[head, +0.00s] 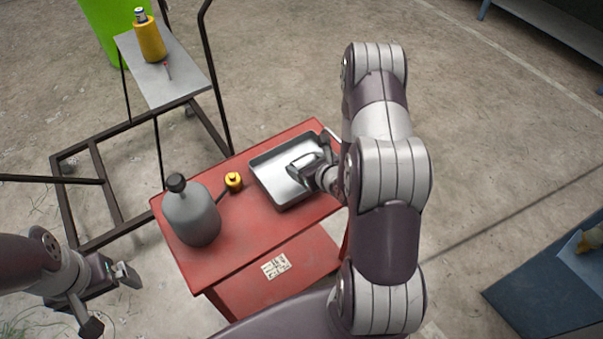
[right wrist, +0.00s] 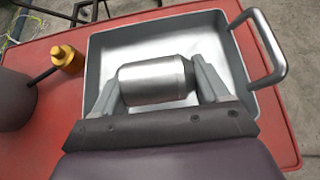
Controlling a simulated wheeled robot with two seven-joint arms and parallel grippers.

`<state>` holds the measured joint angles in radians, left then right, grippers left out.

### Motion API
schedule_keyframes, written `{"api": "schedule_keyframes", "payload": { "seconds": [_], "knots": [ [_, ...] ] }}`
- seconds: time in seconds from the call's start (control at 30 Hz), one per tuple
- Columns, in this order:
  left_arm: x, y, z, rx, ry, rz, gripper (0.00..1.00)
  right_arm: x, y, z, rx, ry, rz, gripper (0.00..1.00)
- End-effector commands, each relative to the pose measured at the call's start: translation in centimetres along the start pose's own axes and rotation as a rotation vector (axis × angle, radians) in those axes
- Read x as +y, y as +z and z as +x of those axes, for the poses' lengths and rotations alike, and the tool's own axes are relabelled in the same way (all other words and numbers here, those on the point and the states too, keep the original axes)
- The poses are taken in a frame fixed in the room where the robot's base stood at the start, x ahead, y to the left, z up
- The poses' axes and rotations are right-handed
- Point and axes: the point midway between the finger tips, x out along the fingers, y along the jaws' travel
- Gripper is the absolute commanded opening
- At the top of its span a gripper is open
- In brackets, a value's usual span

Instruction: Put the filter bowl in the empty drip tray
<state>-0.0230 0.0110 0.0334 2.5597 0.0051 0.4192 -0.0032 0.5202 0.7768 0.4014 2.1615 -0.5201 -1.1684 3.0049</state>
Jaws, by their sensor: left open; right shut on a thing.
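The filter bowl (right wrist: 155,82) is a silver metal cylinder lying on its side between the fingers of my right gripper (right wrist: 153,72). My right gripper (head: 309,162) is shut on it, over the drip tray (head: 268,185). The tray is a shallow grey metal pan with a loop handle, which also shows in the right wrist view (right wrist: 98,60). Nothing else shows inside the tray. I cannot tell whether the bowl touches its floor. In the head view the gripper and arm mostly hide the bowl. My left gripper (head: 108,298) is open and empty, left of the red cart.
The tray stands on a red cart (head: 240,225). A grey bottle (head: 192,215) and a small yellow fitting (head: 233,182) stand left of it. A green bin (head: 103,30) stands behind.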

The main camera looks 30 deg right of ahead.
Motion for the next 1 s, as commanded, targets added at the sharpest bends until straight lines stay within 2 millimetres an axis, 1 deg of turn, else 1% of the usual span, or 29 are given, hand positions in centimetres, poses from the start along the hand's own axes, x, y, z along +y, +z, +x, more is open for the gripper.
{"api": "schedule_keyframes", "payload": {
  "seconds": [0.07,0.2,0.3,0.57,1.0],
  "knots": [
    [0.0,0.0,0.1,0.000,0.000,0.000,1.00,0.5,-0.2,0.7,0.000,0.001,0.000,0.40],
    [0.0,0.3,2.1,0.000,0.000,0.000,1.00,0.6,-2.7,2.5,0.000,-0.001,0.001,0.40],
    [0.0,0.3,2.4,-0.001,0.000,0.000,1.00,0.6,-3.5,3.0,0.000,-0.001,0.001,0.40],
    [0.0,0.3,2.2,0.000,0.000,0.000,1.00,0.6,-3.6,2.9,0.004,0.000,0.002,0.40],
    [0.0,0.4,3.0,0.000,0.000,0.000,1.00,0.8,-5.2,3.5,0.017,0.003,0.005,0.40]
  ]
}}
